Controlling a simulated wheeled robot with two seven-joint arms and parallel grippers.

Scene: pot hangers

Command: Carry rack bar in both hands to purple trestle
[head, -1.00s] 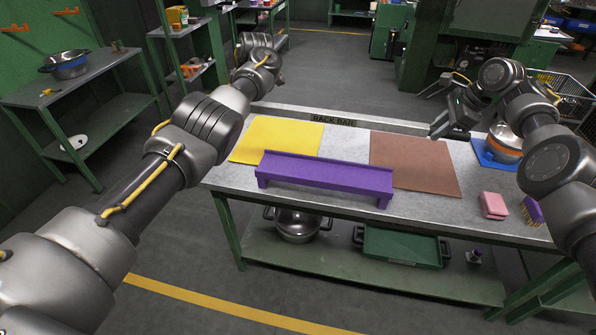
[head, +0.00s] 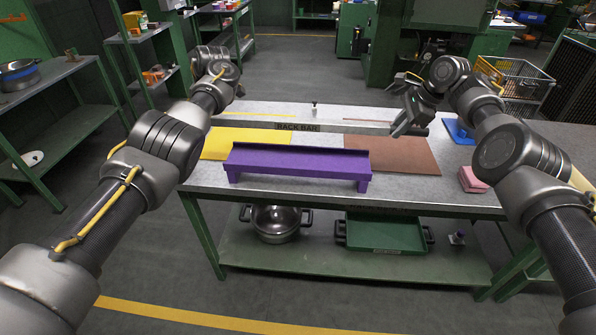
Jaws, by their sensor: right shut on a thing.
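The rack bar (head: 255,124) is a long grey bar with a dark label reading RACK BAR. It runs level above the yellow and brown mats, hiding a strip of each, behind the purple trestle. The purple trestle (head: 298,162) stands on the grey workbench (head: 400,188), its long side parallel to the bar and apart from it in the picture. My right gripper (head: 404,124) is shut on the bar near its right end. My left arm reaches to the bar's left end, but its gripper is hidden behind my own arm links.
A yellow mat (head: 228,148) and a brown mat (head: 405,157) lie on the bench. A pink block (head: 473,180) and a blue mat (head: 458,132) are at the right. A pot (head: 277,222) and green tray (head: 385,233) sit on the lower shelf.

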